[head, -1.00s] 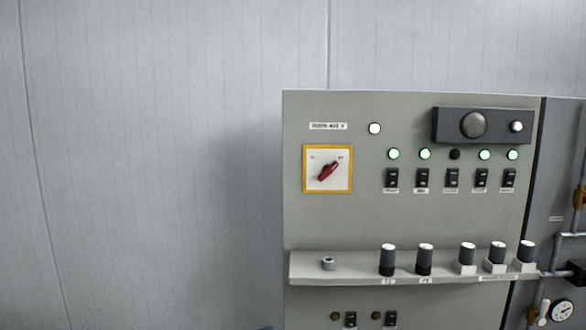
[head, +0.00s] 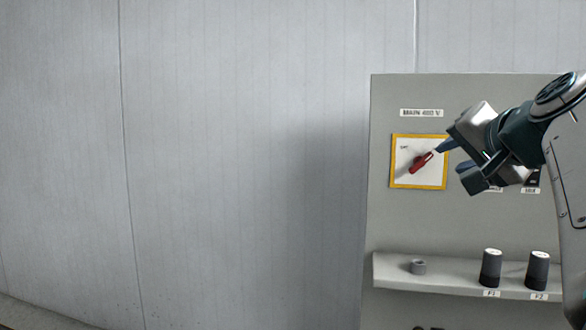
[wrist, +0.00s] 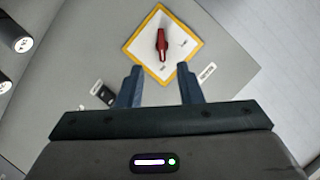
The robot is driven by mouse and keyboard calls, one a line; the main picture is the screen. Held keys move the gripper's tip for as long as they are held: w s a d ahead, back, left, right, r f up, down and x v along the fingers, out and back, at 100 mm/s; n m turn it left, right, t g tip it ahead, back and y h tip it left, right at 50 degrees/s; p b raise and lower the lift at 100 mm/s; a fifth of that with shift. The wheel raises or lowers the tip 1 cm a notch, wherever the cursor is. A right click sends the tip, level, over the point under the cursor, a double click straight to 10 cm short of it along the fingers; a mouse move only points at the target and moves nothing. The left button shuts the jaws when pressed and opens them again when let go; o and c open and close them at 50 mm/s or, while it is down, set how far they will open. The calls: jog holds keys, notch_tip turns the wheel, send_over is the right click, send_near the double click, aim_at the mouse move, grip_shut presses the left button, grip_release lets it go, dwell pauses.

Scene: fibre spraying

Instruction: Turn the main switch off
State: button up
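The handle is slanted from lower left to upper right in the head view. My gripper (head: 457,163) is just to the right of the switch in the head view. In the wrist view the two fingers of my gripper (wrist: 161,88) are apart with nothing between them. The red handle (wrist: 162,43) lies ahead of the gap between the fingertips, apart from them.
A black rocker switch (wrist: 103,93) shows by the left finger. The wall to the left is bare.

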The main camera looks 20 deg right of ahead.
aim_at(422, 163)
jog(key=x, duration=0.4)
jog(key=p+x, duration=0.1)
jog(key=x, duration=0.4)
jog(key=d+r+p+x, duration=0.1)
jog(key=x, duration=0.3)
jog(key=shift+w+f, duration=0.1)
jog(key=shift+w, duration=0.05)
jog(key=c, duration=0.7)
